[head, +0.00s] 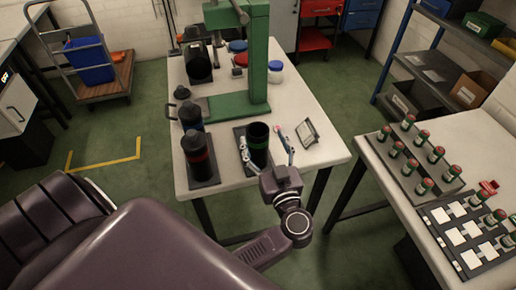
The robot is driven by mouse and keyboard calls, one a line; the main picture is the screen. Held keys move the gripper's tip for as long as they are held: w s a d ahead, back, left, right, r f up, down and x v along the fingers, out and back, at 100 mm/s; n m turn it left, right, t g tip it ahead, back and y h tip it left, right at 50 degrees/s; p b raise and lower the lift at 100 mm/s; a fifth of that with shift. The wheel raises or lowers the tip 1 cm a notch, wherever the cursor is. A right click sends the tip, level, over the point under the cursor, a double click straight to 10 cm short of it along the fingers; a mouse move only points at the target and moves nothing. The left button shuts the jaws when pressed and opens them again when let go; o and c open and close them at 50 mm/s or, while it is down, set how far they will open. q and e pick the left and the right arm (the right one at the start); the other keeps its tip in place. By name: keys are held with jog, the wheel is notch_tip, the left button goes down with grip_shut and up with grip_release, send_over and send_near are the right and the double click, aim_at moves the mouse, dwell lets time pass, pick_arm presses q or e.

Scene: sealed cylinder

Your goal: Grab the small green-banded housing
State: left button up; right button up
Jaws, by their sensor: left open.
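A dark cylindrical housing (257,148) with green on it stands upright on a dark base plate near the front of the white table (308,97). Its top looks open. My left gripper (262,138) is open, coming in from the table's front edge. One finger shows to the left of the housing and the other to its right; I cannot tell whether either touches it. The housing's lower part is partly hidden by the gripper. My right gripper is not in view.
A red-banded cylinder (196,154) and a blue-banded one (190,116) stand to the left. A green press (257,60) rises behind. A small tilted panel (308,133) is close on the right. Another table (429,225) with several small cylinders is at right.

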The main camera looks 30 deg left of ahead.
aim_at(255, 124)
pick_arm(q)
jog(key=x, duration=0.4)
jog(key=shift+a+f+p, duration=0.4)
jog(key=shift+a, duration=0.05)
jog(key=shift+d, duration=0.1)
jog(key=shift+c, duration=0.2)
jog(key=shift+r, duration=0.1)
grip_shut()
